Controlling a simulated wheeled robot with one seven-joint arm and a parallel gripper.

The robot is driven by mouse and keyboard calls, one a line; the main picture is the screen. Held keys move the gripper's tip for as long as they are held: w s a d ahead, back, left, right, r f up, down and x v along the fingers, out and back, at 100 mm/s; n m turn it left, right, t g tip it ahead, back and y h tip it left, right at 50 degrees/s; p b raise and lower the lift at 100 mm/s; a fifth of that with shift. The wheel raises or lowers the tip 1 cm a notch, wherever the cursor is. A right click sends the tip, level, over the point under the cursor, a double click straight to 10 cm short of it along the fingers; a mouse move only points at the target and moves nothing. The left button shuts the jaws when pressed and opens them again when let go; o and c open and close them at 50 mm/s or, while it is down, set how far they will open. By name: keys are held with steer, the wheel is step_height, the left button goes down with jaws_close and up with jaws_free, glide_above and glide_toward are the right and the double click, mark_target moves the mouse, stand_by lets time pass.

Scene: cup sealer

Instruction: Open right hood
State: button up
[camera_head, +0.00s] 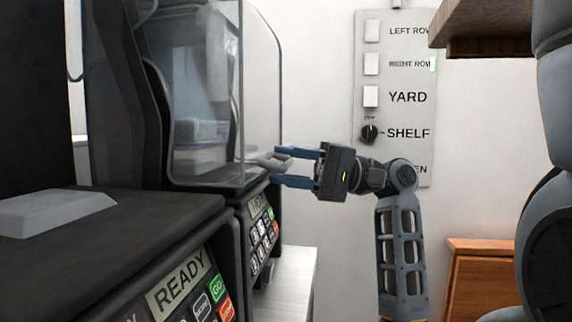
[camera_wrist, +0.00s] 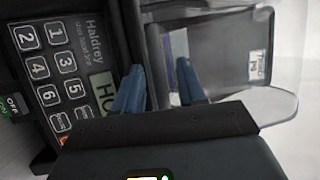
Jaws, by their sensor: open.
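A clear hood (camera_head: 208,100) covers the sealing machine farther from the camera. Its lower edge sits just above that machine's front panel, so it looks down. A small pale grey tab (camera_head: 268,162) sticks out from its lower front edge. My gripper (camera_head: 277,167) is open, with its blue fingers pointing left at the hood's lower front and above and below the tab. I cannot tell whether they touch it. In the wrist view my gripper (camera_wrist: 160,84) has its fingers apart, between the keypad panel (camera_wrist: 58,75) and the clear hood (camera_wrist: 228,50).
A nearer machine with a READY display (camera_head: 180,283) and a dark top fills the lower left. A wall panel of switches (camera_head: 395,80) is behind my arm. A wooden shelf (camera_head: 485,25) overhangs at upper right, and a wooden box (camera_head: 482,280) stands at lower right.

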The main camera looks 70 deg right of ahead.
steer(key=shift+w+a, duration=0.15)
steer(key=shift+w, duration=0.05)
steer(key=shift+r, duration=0.1)
jaws_close()
stand_by(0.4)
